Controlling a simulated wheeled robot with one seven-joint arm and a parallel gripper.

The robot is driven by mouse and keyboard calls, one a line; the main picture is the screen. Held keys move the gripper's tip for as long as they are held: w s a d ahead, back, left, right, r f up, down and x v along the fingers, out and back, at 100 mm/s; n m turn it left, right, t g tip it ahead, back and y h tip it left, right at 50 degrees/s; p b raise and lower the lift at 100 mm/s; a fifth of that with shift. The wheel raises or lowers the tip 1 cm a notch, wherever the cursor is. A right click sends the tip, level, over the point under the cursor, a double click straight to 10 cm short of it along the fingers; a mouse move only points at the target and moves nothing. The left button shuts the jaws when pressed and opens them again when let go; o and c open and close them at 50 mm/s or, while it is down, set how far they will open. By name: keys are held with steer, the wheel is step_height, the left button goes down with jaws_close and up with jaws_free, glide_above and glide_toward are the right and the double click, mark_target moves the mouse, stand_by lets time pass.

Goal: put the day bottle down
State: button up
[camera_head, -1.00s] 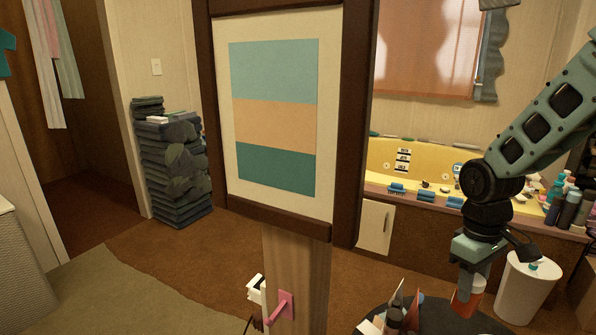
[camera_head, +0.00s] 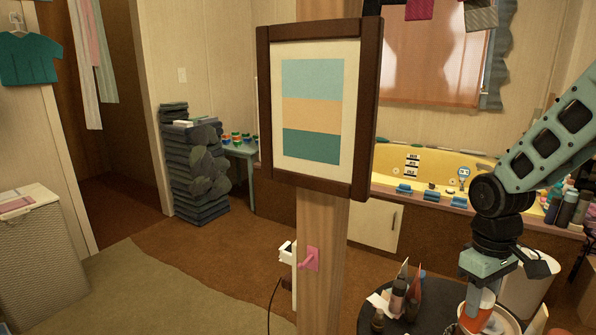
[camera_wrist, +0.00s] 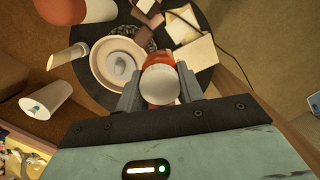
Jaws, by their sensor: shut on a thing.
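The day bottle, an orange bottle with a white cap, is held in my gripper (camera_head: 478,297). In the wrist view my gripper (camera_wrist: 160,84) has one finger on each side of the bottle (camera_wrist: 160,82), with the cap toward the camera. The bottle's orange body (camera_head: 474,319) shows below the fingers in the head view. It is over or beside a round dark table (camera_wrist: 200,78). I cannot tell whether the bottle touches the tabletop.
A round cream dish (camera_wrist: 113,48) with a white knob-like piece sits close to the bottle. Pale cards (camera_wrist: 196,52) lie on the table. Upright bottles and cones (camera_head: 399,291) stand at its left. A wooden post (camera_head: 322,260) carries a framed picture (camera_head: 312,110).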

steer(key=w+a+f+m, duration=0.4)
steer(key=w+f, duration=0.1)
steer(key=f, duration=0.2)
steer(key=r+p, duration=0.1)
steer(key=p, duration=0.4)
steer(key=s+r+p, duration=0.1)
steer(key=r+p, duration=0.1)
steer(key=p, duration=0.3)
steer(key=s+r+p, duration=0.1)
steer(key=r+p, duration=0.1)
steer(key=p, duration=0.4)
steer(key=shift+r, duration=0.1)
steer(key=shift+d, duration=0.1)
